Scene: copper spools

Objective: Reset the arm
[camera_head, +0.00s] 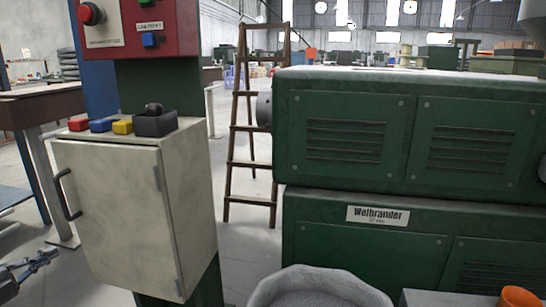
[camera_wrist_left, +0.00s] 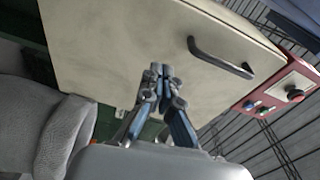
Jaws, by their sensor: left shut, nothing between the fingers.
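My left gripper (camera_head: 55,254) is at the lower left edge of the head view, in front of and to the left of a beige cabinet (camera_head: 120,215). In the left wrist view its fingertips (camera_wrist_left: 157,70) are together with nothing between them. The cabinet door (camera_wrist_left: 110,45) fills the upper middle of that view, shut, with its dark handle (camera_wrist_left: 220,58) to the right of the fingers. I cannot tell the exact gap between fingers and door. My right gripper is in neither view.
A red control panel (camera_head: 180,28) stands above the cabinet, with red, blue and yellow blocks (camera_head: 122,127) on the cabinet top. A wooden ladder (camera_head: 233,160) and large green machine (camera_head: 400,130) stand to the right. A grey round-rimmed container (camera_head: 318,285) and orange cup (camera_head: 520,297) are in front.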

